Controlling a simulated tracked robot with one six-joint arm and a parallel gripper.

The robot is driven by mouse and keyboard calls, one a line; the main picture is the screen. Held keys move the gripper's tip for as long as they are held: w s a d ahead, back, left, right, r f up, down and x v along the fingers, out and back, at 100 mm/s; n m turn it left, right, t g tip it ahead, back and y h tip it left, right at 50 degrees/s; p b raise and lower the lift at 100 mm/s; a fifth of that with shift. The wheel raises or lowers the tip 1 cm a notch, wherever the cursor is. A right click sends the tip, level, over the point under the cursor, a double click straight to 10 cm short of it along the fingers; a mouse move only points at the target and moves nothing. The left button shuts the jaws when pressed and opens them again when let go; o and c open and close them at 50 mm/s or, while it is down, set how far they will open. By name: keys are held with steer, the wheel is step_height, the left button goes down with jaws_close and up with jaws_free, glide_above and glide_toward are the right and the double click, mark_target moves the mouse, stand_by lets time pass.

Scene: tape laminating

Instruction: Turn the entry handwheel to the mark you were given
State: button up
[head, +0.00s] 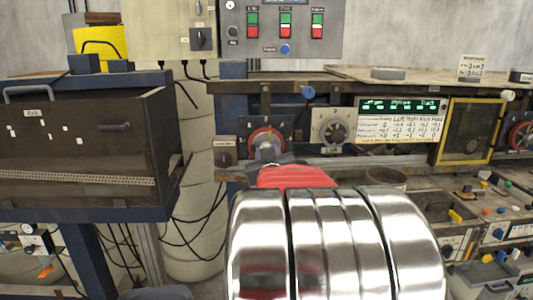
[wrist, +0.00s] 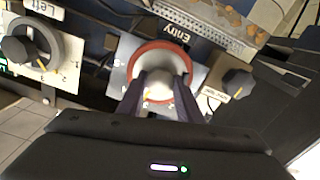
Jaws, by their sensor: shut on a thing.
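The entry handwheel (head: 256,135) is a dial with a red ring on a dark plate, under the front edge of the machine in the head view. In the wrist view the entry handwheel (wrist: 152,49) shows its red ring and pale hub, with the "Entry" label beside it. My gripper (wrist: 162,84) has its two dark fingers on either side of the hub and is shut on it. In the head view my gripper (head: 268,157) partly covers the wheel's lower part. The scale marks are partly hidden by the fingers, and I cannot read the setting.
A grey dial (head: 333,128) stands right of the wheel, and a small black knob (head: 224,158) left of it. A lit green display (head: 400,105) sits above a paper table of numbers. The dark exit box (head: 75,145) is at left. A yellow-framed panel (head: 468,132) is at right.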

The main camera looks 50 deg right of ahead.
steer(key=shift+n, duration=1.1)
steer(key=shift+r, duration=0.1)
steer(key=o, duration=1)
steer(key=shift+o, duration=0.2)
